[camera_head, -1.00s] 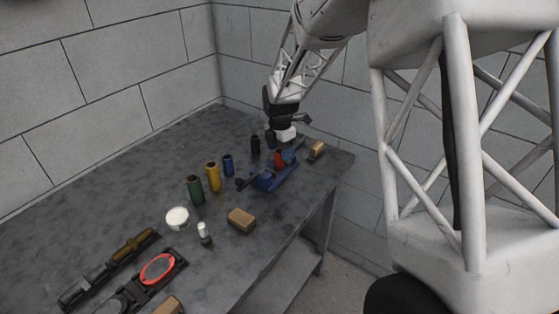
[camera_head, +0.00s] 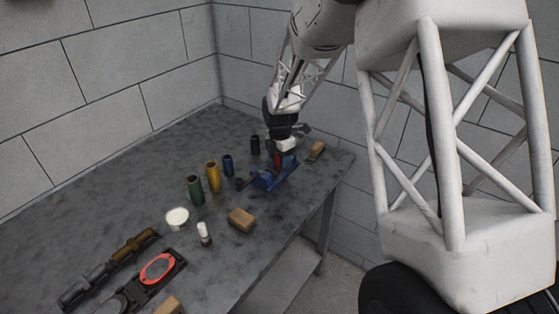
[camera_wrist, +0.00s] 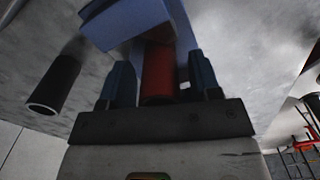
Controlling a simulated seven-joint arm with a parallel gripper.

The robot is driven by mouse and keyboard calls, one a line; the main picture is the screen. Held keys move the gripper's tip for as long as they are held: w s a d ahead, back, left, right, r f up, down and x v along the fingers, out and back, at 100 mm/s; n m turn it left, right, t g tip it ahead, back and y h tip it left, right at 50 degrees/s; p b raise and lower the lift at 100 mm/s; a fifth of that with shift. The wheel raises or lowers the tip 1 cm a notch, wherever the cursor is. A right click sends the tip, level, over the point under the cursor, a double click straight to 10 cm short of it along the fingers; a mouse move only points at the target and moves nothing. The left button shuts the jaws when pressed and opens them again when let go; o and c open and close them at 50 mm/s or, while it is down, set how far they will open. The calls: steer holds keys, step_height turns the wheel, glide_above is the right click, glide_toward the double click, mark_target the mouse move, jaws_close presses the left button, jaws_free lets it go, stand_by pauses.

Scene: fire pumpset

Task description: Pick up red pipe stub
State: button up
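The red pipe stub (camera_head: 278,161) stands upright at the blue vise (camera_head: 268,181) near the right end of the workbench. My gripper (camera_head: 285,156) is directly over it, pointing down, and partly hides it in the head view. In the wrist view the red pipe stub (camera_wrist: 158,72) lies between the two blue fingers of my gripper (camera_wrist: 161,82). A gap shows on each side of the stub, so the gripper is open around it. The blue vise (camera_wrist: 125,24) is just beyond the stub there. Whether its jaws grip the stub cannot be told.
A black pipe stub (camera_head: 255,145) stands close behind the vise and shows in the wrist view (camera_wrist: 54,86). Blue (camera_head: 228,165), yellow (camera_head: 213,178) and green (camera_head: 195,190) stubs stand left. Wooden blocks lie at right (camera_head: 317,150) and in front (camera_head: 241,220).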

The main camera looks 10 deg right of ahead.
steer(key=c, duration=0.9)
steer(key=shift+c, duration=0.2)
steer(key=shift+r, duration=0.1)
steer(key=shift+r, duration=0.75)
step_height(320, 180, up, 2)
steer(key=shift+r, duration=0.1)
steer(key=s+d+r, duration=0.1)
steer(key=s, duration=1.5)
